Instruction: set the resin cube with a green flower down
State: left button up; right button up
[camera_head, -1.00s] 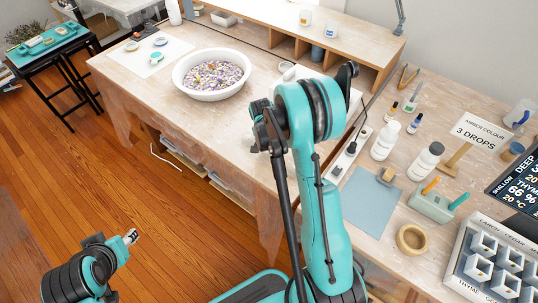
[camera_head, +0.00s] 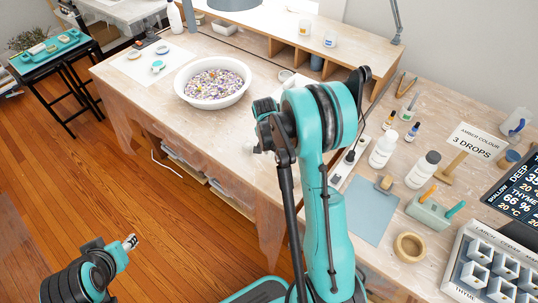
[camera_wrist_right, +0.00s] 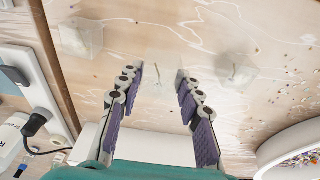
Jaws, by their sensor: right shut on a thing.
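In the right wrist view a clear resin cube (camera_wrist_right: 160,83) sits between the fingertips of my right gripper (camera_wrist_right: 159,76), which is shut on it just over the pale wooden tabletop. Its edges are faint and I cannot make out the flower's colour. I cannot tell whether its underside touches the table. In the head view my right arm hides most of this gripper and the cube. My left gripper (camera_head: 129,242) is low at the left over the floor, away from the table; its jaws are too small to read.
A white bowl of dried petals (camera_head: 213,97) is left of my right arm. A power strip (camera_wrist_right: 38,88) lies left of my gripper. White bottles (camera_head: 383,151) stand further right.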

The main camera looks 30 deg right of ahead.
jog(key=s+d+r+p, duration=0.3)
jog(key=s+d+r, duration=0.3)
jog(key=s+d, duration=0.15)
jog(key=a+n+t+y, duration=0.1)
jog(key=a+n, duration=1.2)
jog(key=a, duration=1)
jog(key=shift+w+a+r+n+y+b, duration=0.2)
jog(key=shift+w+a+n+y+b, duration=0.1)
jog(key=shift+w+a+n, duration=0.1)
